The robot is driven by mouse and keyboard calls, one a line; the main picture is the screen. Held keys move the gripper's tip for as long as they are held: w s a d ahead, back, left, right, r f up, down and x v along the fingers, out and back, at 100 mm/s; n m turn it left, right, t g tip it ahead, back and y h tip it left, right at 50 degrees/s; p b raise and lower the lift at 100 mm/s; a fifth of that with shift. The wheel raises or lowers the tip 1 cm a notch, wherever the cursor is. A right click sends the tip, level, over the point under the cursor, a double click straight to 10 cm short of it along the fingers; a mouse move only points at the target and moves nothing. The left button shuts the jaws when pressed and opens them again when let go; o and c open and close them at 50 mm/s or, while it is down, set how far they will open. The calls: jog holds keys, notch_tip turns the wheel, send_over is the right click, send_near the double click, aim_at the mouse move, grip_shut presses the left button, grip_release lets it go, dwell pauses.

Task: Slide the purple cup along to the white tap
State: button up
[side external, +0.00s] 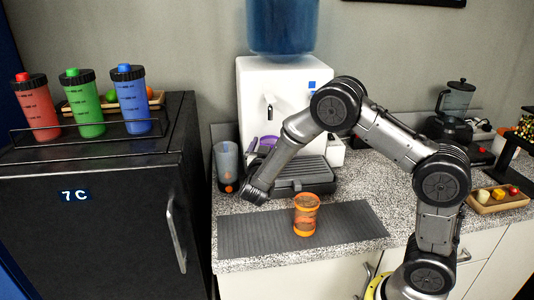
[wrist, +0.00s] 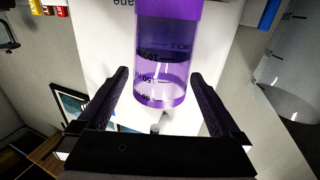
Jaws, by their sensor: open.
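The purple cup (wrist: 166,55) is see-through with dark markings and fills the upper middle of the wrist view. My gripper (wrist: 160,76) is open, with one finger on each side of the cup. The white tap (wrist: 158,122) shows just past the cup's purple edge in the wrist view. In the side view the tap (side external: 268,104) is on the front of the white water dispenser (side external: 308,92).
A grey see-through cup (side external: 228,160) stands left of the dispenser's base. An orange shaker (side external: 306,214) stands on the grey mat (side external: 350,222) in front. The mat's left part is clear.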

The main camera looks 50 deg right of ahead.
jog(key=v, duration=1.3)
jog(key=shift+s+a, duration=0.1)
jog(key=shift+s, duration=0.05)
